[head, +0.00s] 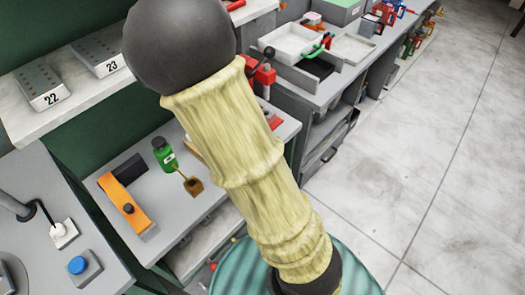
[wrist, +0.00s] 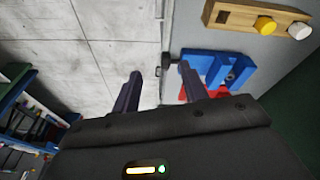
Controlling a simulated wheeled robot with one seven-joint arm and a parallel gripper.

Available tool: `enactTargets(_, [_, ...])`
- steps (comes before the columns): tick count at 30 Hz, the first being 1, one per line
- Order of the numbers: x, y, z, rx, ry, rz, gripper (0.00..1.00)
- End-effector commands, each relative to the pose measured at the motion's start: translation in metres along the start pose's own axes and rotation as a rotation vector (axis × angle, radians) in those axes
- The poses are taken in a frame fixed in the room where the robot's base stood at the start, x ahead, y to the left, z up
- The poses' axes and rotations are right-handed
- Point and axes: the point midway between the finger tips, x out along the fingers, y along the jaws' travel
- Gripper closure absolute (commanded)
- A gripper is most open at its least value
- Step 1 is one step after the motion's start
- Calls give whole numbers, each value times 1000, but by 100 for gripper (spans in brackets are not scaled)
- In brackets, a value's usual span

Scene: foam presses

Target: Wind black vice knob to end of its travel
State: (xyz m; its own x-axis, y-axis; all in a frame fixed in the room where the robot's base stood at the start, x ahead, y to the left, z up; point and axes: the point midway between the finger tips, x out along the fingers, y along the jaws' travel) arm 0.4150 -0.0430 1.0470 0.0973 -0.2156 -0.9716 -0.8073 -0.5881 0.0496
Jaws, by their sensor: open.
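In the wrist view a blue vice (wrist: 213,66) with red parts (wrist: 188,93) sits near the edge of a grey bench. A small black knob-like part (wrist: 169,59) shows at that edge, to the left of the blue body. My gripper (wrist: 160,70) is open, its two dark fingers apart and nothing seen held between them. The black part appears between and beyond the fingertips; I cannot tell how far off it is. The right finger covers part of the vice. In the head view my sleeved arm hides the gripper; a red device (head: 264,76) with a black ball shows behind it.
A wooden block with yellow and white knobs (wrist: 258,20) lies beyond the vice. In the head view, an orange device (head: 128,207), a green bottle (head: 164,153) and numbered blocks (head: 42,89) stand on benches at the left. The tiled floor (head: 440,150) is clear at the right.

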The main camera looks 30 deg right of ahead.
Motion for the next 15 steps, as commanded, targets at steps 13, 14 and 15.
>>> enactTargets(13, [-65, 27, 51, -759, -20, -245, 56])
enactTargets(14, [-68, 29, 53, -796, -10, -250, 56])
enactTargets(15, [-71, 30, 54, -836, 2, -256, 56])
